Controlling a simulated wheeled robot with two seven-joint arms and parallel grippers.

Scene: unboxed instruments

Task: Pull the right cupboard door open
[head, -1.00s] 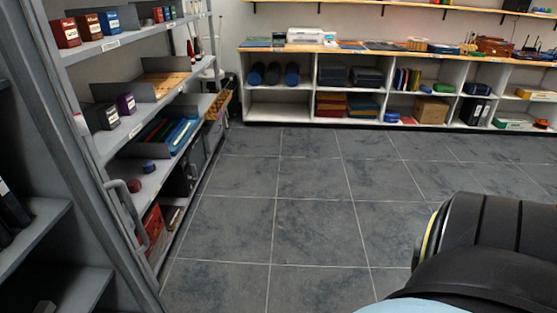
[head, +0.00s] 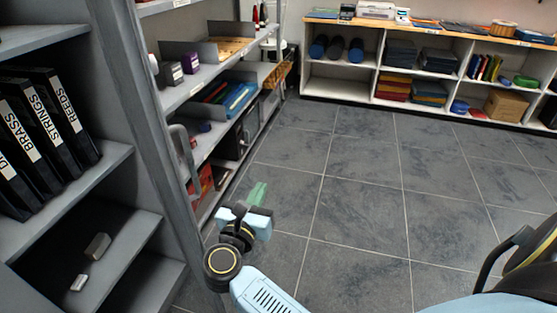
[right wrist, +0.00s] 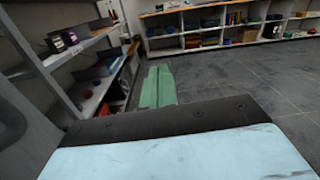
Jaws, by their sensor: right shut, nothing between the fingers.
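A tall grey door panel (head: 138,120) stands at the left in the head view, seen at a steep angle. Its grey bar handle (head: 183,150) sticks out on its right side. Shelves with black binders (head: 40,125) show to the left of the panel. I cannot tell exactly how far the door stands open. My right gripper (head: 258,193) is to the right of the handle and lower in the picture, apart from it. Its green fingers are shut and empty; they also show in the right wrist view (right wrist: 157,86). My left gripper is not in view.
An open grey shelf unit (head: 200,92) with boxes and trays stands beyond the panel. A low white shelf (head: 345,90) with a wooden top runs along the back wall. The tiled floor (head: 370,190) between is clear.

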